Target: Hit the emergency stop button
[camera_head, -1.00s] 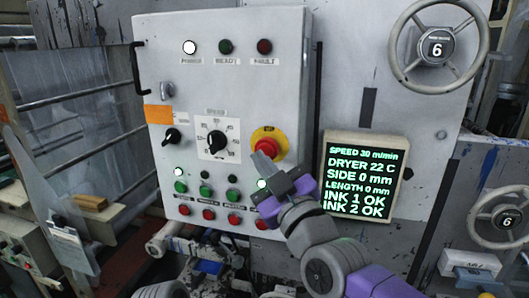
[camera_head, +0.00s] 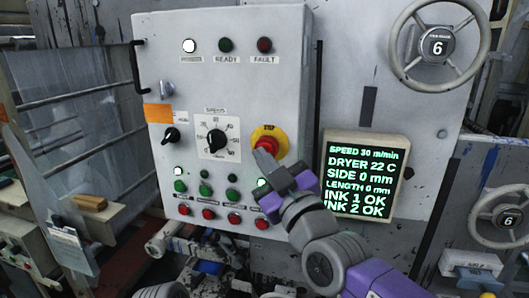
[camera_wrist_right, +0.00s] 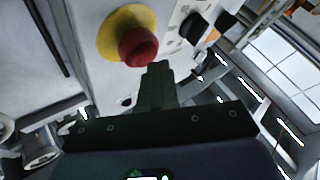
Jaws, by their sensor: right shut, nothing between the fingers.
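The emergency stop button (camera_head: 266,147) is a red mushroom head on a yellow disc labelled STOP, on the right side of a grey control cabinet (camera_head: 285,90). My right gripper (camera_head: 264,158) is shut and empty. Its fingertips lie just below the button and overlap its lower edge in the head view. In the right wrist view the red button (camera_wrist_right: 138,46) sits just beyond and slightly left of the shut fingertips (camera_wrist_right: 158,68). I cannot tell whether they touch. My left gripper is not in view.
Right of the button, a screen (camera_head: 361,175) shows green text. A dial (camera_head: 217,140) and several small green and red buttons (camera_head: 208,213) sit left of and below it. Handwheels (camera_head: 437,47) are at the right.

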